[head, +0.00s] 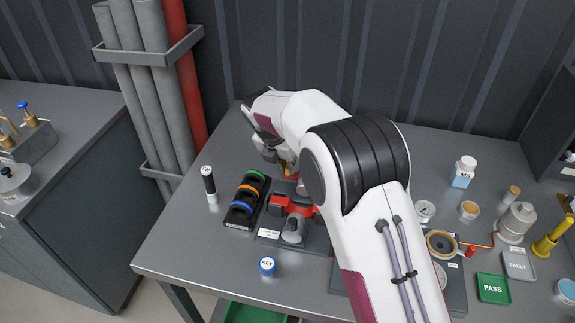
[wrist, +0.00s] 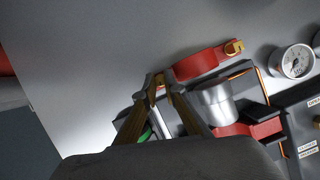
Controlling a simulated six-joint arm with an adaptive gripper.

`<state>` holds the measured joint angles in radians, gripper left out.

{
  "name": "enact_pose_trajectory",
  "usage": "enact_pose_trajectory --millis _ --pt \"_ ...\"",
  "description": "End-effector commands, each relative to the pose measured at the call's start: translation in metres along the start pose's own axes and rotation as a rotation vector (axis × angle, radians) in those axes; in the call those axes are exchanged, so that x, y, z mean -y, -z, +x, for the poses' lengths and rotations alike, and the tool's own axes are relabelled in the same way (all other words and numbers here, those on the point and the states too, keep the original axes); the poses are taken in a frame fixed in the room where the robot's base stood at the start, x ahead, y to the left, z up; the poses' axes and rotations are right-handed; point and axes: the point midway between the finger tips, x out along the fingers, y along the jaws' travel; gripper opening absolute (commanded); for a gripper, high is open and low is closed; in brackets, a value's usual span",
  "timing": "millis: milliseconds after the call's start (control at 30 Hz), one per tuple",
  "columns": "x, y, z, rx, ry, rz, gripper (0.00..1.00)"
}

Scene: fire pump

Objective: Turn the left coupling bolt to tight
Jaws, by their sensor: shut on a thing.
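The red coupling (head: 280,200) sits on a dark base on the bench, partly hidden by my arm in the head view. In the wrist view its red clamp (wrist: 200,65) runs from my fingertips to the upper right. My gripper (wrist: 158,84) is shut on a small brass coupling bolt (wrist: 160,80) at the clamp's left end; the fingers hide most of the bolt. A second brass bolt (wrist: 234,46) stands free at the clamp's other end. How far the held bolt is turned cannot be told. In the head view the fingertips are mostly hidden.
A black rack with green, orange and blue rings (head: 246,190) stands left of the coupling, beside a black and white cylinder (head: 209,185). A gauge (wrist: 297,61) lies to the right. Bench (head: 175,235) is clear at front left.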

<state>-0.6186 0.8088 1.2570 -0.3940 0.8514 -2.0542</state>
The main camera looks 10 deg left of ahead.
Motion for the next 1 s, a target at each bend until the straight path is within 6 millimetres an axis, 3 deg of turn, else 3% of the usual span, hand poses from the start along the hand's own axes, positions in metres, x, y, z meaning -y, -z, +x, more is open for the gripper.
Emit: enact_pose_trajectory --millis 300,667,700,733,1000 --pt "-0.0011 0.0005 0.0008 0.0 0.055 0.13 0.0" --pt "-0.0005 0.0009 0.0008 -0.001 0.063 0.147 0.0" --pt "-0.0004 0.0009 0.0008 -0.001 0.063 0.147 0.13" --pt "-0.0004 0.0009 0.0008 -0.001 0.063 0.147 0.17" --pt "-0.0006 0.0004 0.0004 0.0 0.062 0.147 0.17"
